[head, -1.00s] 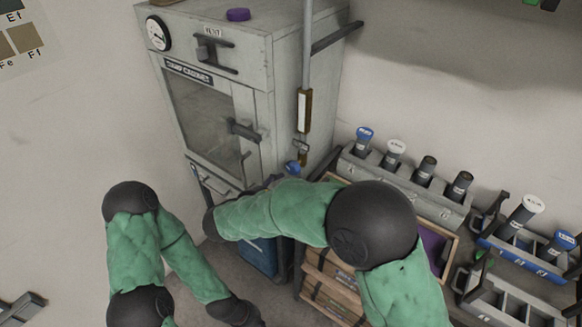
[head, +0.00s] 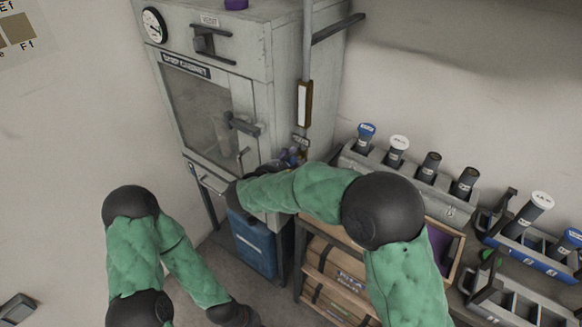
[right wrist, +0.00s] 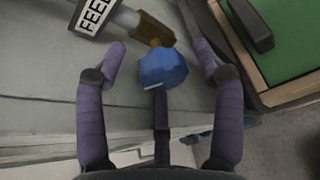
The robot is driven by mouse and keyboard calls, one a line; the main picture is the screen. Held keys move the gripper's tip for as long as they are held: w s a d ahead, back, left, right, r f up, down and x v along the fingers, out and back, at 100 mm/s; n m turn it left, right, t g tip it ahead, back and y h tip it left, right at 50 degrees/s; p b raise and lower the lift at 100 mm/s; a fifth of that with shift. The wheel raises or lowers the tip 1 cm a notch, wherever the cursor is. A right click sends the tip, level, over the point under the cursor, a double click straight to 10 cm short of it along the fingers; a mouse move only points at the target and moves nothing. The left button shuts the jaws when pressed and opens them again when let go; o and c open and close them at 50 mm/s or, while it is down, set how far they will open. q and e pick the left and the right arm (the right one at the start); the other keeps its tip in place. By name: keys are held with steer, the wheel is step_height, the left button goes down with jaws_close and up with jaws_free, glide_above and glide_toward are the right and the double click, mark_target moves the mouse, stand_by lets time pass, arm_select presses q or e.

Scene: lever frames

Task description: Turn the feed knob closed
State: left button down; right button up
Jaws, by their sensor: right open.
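The feed knob (right wrist: 163,70) is a blue faceted knob on a brass-brown fitting (right wrist: 153,32), beside a white FEED label (right wrist: 95,13) in the right wrist view. My right gripper (right wrist: 160,52) is open, with one purple finger on each side of the knob and a visible gap on both sides. In the head view my right gripper (head: 290,157) is small at the foot of the grey pipe (head: 306,60) and largely covers the knob. My left arm is at the lower left; its gripper is not visible.
The grey cabinet (head: 262,50) stands directly left of the pipe. A blue container (head: 252,243) is below it. A wooden shelf with boxes (head: 335,265) and a grey rack of capped cylinders (head: 405,185) stand to the right.

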steer(key=shift+w, duration=0.1)
steer(key=c, duration=1.1)
